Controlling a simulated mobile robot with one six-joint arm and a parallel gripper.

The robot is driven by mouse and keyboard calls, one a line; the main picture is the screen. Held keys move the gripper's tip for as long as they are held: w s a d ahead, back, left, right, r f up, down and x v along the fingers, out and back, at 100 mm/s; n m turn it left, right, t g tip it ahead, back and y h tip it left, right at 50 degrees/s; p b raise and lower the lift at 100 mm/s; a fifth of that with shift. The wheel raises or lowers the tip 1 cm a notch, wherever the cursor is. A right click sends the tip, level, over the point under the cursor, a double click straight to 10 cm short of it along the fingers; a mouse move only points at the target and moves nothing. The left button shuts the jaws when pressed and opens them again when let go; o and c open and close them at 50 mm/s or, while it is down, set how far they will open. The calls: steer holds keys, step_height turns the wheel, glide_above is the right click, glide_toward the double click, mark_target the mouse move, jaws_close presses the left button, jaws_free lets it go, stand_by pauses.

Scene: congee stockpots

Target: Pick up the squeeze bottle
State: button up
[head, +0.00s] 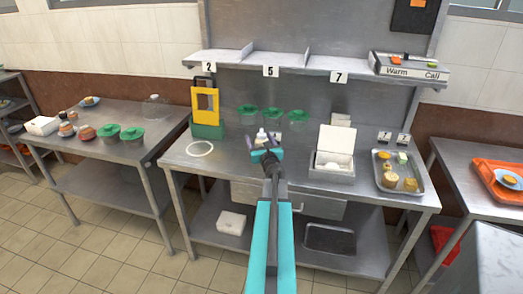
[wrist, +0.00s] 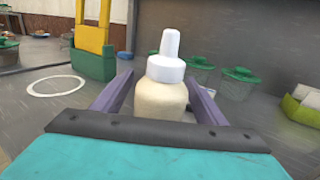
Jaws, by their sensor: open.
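The squeeze bottle (wrist: 161,98) is cream-coloured with a white cap and a pointed white nozzle. In the wrist view it stands upright between the two purple fingers of my gripper (wrist: 160,92). The fingers are open, one on each side of it, with a narrow gap seen at the right. Its lower part is hidden behind my gripper's body. In the head view the bottle (head: 261,136) shows small on the middle of the steel table, just beyond my gripper (head: 267,153).
Green-lidded containers (head: 272,116) stand behind the bottle. A yellow and green stand (head: 206,110) and a white ring (head: 200,148) are to the left. An open white box (head: 333,158) and a tray (head: 414,178) with small items are to the right. A shelf (head: 289,62) hangs above.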

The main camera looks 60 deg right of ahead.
steer(key=c, duration=0.8)
steer(key=shift+r, duration=0.1)
steer(key=s+a+r, duration=0.2)
steer(key=s, duration=0.4)
steer(key=s+a+r, duration=0.3)
steer(key=s, duration=0.3)
steer(key=shift+s+p, duration=0.35)
steer(key=shift+p, duration=0.05)
steer(key=p, duration=0.3)
steer(key=shift+s+a, duration=0.2)
steer(key=shift+s, duration=0.1)
steer(key=p, duration=0.3)
steer(key=shift+s+a+r, duration=0.1)
steer(key=shift+s+a, duration=0.1)
steer(key=shift+s, duration=0.2)
